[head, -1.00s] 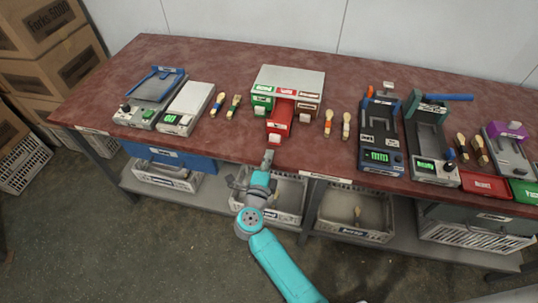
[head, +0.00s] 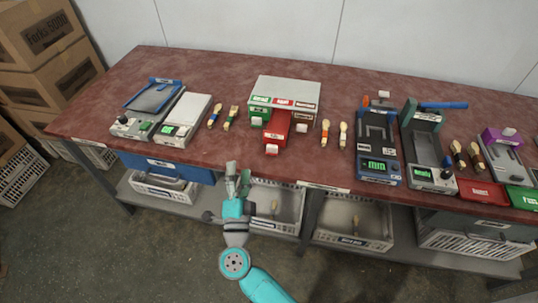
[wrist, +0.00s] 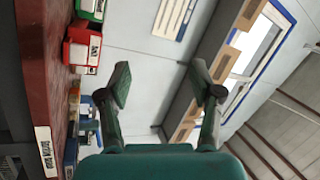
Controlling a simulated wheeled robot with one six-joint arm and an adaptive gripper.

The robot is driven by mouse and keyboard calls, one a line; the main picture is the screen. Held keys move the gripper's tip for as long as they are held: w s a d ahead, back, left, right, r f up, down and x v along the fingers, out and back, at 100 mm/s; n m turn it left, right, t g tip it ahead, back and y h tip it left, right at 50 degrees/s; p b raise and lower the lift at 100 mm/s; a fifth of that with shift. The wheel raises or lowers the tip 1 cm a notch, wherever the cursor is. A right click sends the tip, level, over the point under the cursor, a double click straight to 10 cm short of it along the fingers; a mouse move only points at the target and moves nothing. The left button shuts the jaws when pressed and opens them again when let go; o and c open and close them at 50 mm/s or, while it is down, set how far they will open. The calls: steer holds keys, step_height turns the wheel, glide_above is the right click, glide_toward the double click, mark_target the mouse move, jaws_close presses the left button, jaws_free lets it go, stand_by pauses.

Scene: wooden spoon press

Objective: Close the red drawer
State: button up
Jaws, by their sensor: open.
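The red drawer (head: 277,133) is pulled out toward the front of the small white-topped cabinet (head: 285,88) on the workbench. In the wrist view the red drawer (wrist: 83,50) shows at the upper left with a white label on its front. My gripper (head: 237,168) is in front of the bench edge, left of and nearer than the drawer, not touching it. In the wrist view my gripper (wrist: 163,88) has its two fingers spread, with nothing between them. A green drawer (head: 257,118) beside the red one is also slightly out.
The bench top (head: 210,62) is dark red with its front edge close to my gripper. Wooden spoons lie on both sides of the cabinet. Scales and presses (head: 378,145) stand to the right, others to the left. A blue drawer (head: 165,168) hangs under the bench, above grey crates.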

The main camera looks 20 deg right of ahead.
steer(key=w+a+r+n+t+y, duration=0.1)
steer(key=a+r+n+t+y, duration=0.15)
steer(key=a+n+y, duration=0.45)
steer(key=w+a+r+n+t+y, duration=0.1)
steer(key=a+r+n+y, duration=0.2)
steer(key=n, duration=0.7)
steer(key=n+g+h, duration=1)
steer(key=n+g, duration=0.2)
steer(key=n, duration=1.7)
glide_toward(272, 146)
steer(key=x, duration=1)
steer(key=shift+w+d+f, duration=0.1)
steer(key=shift+w, duration=0.05)
